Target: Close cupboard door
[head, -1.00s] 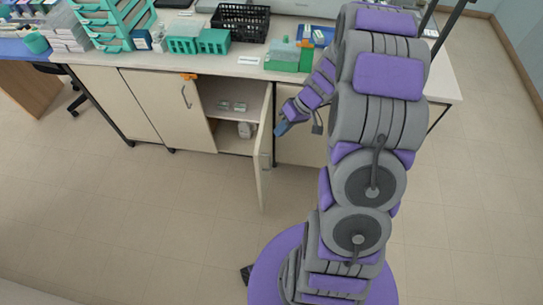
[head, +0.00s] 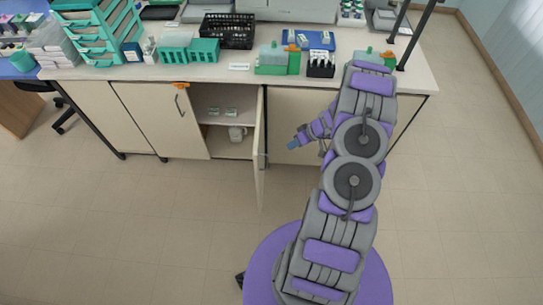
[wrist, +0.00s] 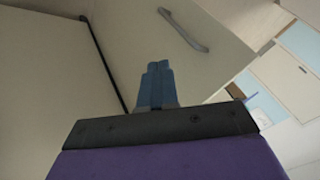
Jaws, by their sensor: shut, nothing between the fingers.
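The cupboard stands under the bench, and its open door (head: 260,150) sticks out toward me, seen nearly edge-on in the head view. The cupboard's inside (head: 222,130) is exposed, with shelves holding small items and a white mug-like thing. My gripper (head: 293,145) is to the right of the open door, on its outer side, and apart from it. In the wrist view the blue fingers (wrist: 157,75) are together and empty. The door's outer face (wrist: 145,40) with its grey handle (wrist: 184,30) shows ahead of them.
A closed door (head: 163,118) with a handle and an orange clip is left of the opening. The bench top (head: 150,72) above carries green racks, a black basket (head: 228,30) and staining items. The floor (head: 150,220) in front is clear.

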